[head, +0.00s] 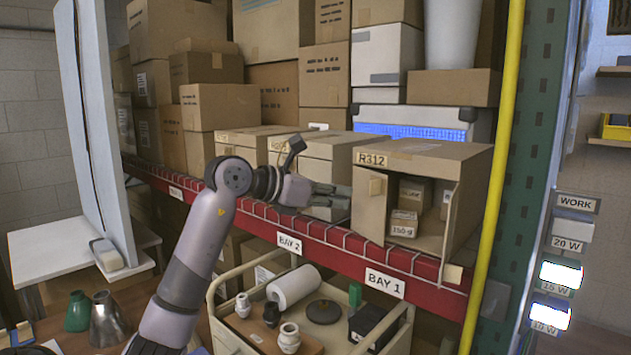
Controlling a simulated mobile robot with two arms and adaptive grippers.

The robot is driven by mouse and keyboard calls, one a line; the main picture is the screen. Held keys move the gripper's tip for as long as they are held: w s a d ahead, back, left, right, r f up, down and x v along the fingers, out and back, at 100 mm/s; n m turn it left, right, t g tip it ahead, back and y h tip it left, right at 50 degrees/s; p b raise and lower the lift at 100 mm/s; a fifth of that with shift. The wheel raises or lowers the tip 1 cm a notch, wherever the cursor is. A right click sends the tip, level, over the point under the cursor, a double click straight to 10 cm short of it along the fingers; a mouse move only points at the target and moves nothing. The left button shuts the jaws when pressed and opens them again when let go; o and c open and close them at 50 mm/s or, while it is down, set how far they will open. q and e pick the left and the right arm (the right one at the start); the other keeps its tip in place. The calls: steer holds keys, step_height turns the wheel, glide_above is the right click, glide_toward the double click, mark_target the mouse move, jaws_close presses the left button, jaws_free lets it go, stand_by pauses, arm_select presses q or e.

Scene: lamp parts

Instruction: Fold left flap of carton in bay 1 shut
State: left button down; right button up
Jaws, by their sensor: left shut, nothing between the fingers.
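The carton marked R312 (425,157) stands on the shelf above the BAY 1 label, with its front open. Its left flap (370,215) stands swung outward and carries a small tan patch. Its right flap (449,232) also stands outward. Small boxes (404,222) show inside. My left gripper (343,197) is shut and empty, just left of the left flap's outer face. I cannot tell whether the fingertips touch the flap. My right gripper is not in view.
More cartons (322,147) stand left of the R312 carton, behind my gripper. A yellow post (497,170) rises close on the right. The red shelf edge (330,245) runs below. A cart (232,328) holding lamp parts stands underneath.

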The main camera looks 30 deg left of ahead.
mark_target(384, 195)
arm_select(q)
steer(key=w+d+p, duration=0.1)
steer(key=w, duration=0.1)
steer(key=w+d+p, duration=0.1)
steer(key=w, duration=0.1)
steer(key=shift+d+f, duration=0.1)
steer(key=w+d, duration=0.1)
steer(key=w+d+n+y, duration=0.1)
steer(key=shift+d+t+y, duration=0.3)
steer(key=shift+d+t, duration=0.1)
steer(key=shift+w+d+b, duration=0.25)
steer(key=shift+w+b, duration=0.05)
steer(key=shift+s, duration=0.1)
